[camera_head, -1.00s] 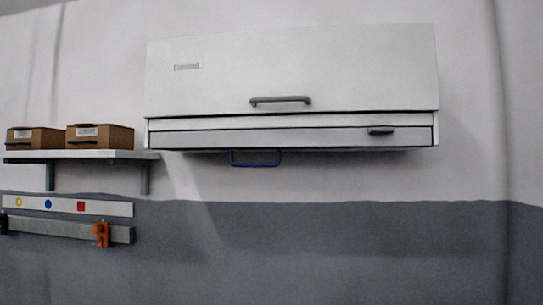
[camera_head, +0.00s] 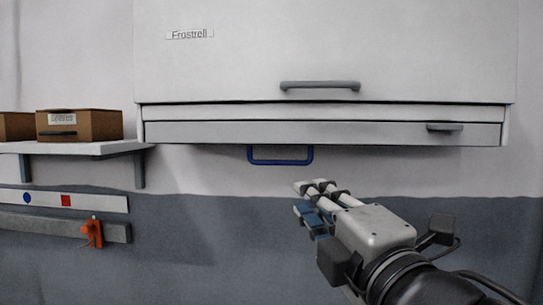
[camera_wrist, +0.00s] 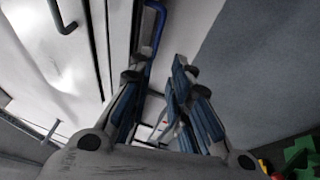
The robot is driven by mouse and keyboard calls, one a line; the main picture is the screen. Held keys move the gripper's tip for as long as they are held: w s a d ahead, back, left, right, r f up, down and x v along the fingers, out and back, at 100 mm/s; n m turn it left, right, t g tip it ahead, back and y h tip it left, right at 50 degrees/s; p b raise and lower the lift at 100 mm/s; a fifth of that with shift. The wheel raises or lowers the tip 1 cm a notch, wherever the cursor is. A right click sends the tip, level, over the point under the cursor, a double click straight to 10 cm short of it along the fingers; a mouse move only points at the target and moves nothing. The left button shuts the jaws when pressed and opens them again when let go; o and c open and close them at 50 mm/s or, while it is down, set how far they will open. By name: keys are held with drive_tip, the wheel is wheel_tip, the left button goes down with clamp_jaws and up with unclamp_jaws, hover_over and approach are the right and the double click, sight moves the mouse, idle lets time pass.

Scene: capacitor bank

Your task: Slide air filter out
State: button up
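A white wall unit (camera_head: 330,50) labelled "Frostrell" hangs on the wall, with a grey handle (camera_head: 320,84) on its front cover. A blue U-shaped handle (camera_head: 281,162) hangs below the unit's lower edge, left of centre; I take it to be the air filter's. The filter's body is hidden. My gripper (camera_head: 309,198) is below and right of the blue handle in the head view, apart from it. In the wrist view the blue handle (camera_wrist: 158,32) lies beyond the fingertips. My gripper (camera_wrist: 155,84) is open, with nothing between its blue-padded fingers.
A lower front strip (camera_head: 300,133) bears a small grey handle (camera_head: 444,127) at its right. A shelf (camera_head: 75,148) with brown boxes (camera_head: 80,126) is at left. Below it a grey rail (camera_head: 60,228) carries an orange clamp (camera_head: 93,232). The wall under the unit is clear.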

sight(280, 163)
drive_tip(key=x, duration=1.7)
drive_tip(key=shift+r, duration=0.25)
drive_tip(key=shift+c, duration=0.2)
clamp_jaws()
